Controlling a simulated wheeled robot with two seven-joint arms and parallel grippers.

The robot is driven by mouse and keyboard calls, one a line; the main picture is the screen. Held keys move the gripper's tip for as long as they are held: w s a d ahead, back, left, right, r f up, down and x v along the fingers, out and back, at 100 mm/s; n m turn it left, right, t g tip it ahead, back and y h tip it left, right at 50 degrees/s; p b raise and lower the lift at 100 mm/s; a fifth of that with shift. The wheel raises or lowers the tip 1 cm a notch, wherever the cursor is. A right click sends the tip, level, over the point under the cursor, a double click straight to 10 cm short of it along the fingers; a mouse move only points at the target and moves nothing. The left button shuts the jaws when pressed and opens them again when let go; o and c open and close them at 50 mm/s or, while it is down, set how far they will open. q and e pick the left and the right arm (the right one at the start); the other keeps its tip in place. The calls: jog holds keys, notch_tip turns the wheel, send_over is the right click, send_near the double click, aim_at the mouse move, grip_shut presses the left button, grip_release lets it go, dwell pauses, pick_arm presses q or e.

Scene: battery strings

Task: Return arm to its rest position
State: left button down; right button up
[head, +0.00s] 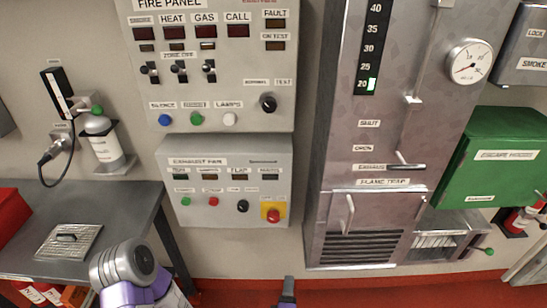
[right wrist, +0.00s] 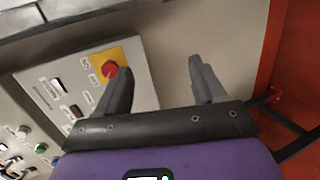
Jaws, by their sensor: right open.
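My right gripper (right wrist: 160,72) is open in the right wrist view, with two dark fingers well apart and nothing between them. In the head view, only a small dark tip of the right gripper (head: 287,287) shows at the bottom edge, below the exhaust fan panel (head: 230,157). In the right wrist view, the panel's red button on a yellow plate (right wrist: 110,69) appears near the left finger; I cannot tell the distance. A grey and purple link of my arm shows at the lower left of the head view. My left gripper is not in view.
The fire panel (head: 215,85) is above the fan panel. A grey metal cabinet (head: 385,120) with a lever and handles stands to the right, beside a green box (head: 492,150). A dark table (head: 80,212) bearing a metal plate (head: 68,241) is at left. Red floor (head: 240,294) shows below.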

jog(key=s+d+f+m+g, duration=0.4)
jog(key=f, duration=0.4)
jog(key=s+f+m+g+y, duration=0.2)
jog(key=s+m+g+y, duration=0.1)
jog(key=s+m, duration=0.3)
jog(key=s+d+f+m+g+y+p, duration=0.1)
jog(key=s+f+m+g+y, duration=0.1)
jog(key=s+m+g, duration=0.4)
jog(key=m+y, duration=0.1)
jog(key=m, duration=0.2)
jog(key=shift+d+f+m+g, duration=0.15)
jog(key=shift+f+m+g, duration=0.15)
jog(key=shift+f, duration=0.1)
